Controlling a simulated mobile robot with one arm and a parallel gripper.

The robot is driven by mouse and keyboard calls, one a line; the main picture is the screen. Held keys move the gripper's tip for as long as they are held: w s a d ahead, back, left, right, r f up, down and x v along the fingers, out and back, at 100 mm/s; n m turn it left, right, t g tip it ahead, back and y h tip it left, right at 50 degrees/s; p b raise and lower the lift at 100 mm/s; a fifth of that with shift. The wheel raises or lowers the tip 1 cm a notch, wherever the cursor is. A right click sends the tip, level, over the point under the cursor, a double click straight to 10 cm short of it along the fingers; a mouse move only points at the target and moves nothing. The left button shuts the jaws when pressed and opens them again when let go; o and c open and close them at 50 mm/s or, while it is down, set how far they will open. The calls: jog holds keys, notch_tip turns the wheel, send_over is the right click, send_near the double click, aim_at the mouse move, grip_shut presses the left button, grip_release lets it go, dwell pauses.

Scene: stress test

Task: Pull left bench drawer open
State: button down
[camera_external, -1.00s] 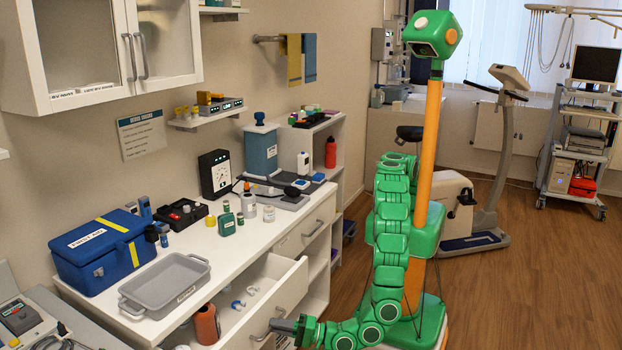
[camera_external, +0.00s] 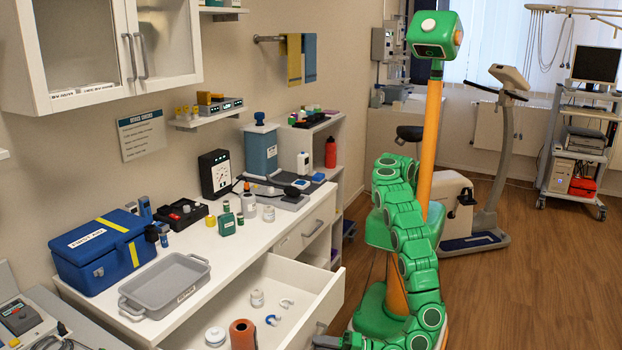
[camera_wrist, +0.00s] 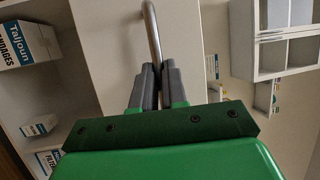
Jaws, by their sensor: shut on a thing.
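The left bench drawer (camera_external: 318,277) is white and stands pulled well out from the bench. Inside it are an orange-brown cylinder (camera_external: 243,335), white jars (camera_external: 257,298) and small clips (camera_external: 287,303). My gripper (camera_external: 330,342) is low at the drawer's front, at the bottom edge of the external view. In the wrist view my gripper (camera_wrist: 157,88) has its grey fingers closed around the metal bar handle (camera_wrist: 152,30) on the white drawer front (camera_wrist: 190,25). The fingers hide part of the handle.
The bench top (camera_external: 215,247) holds a grey tray (camera_external: 165,285) and a blue box (camera_external: 103,250). A second, shut drawer (camera_external: 302,238) is to the right. Boxes stand on shelves (camera_wrist: 60,90) in the wrist view. Wood floor (camera_external: 500,300) is clear on the right.

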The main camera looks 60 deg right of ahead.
jog(key=shift+f, duration=0.1)
jog(key=c, duration=1.2)
grip_release()
jog(key=shift+o, duration=0.2)
jog(key=shift+s, duration=0.1)
jog(key=v, duration=0.7)
jog(key=shift+s+d, duration=0.15)
jog(key=shift+s, duration=0.15)
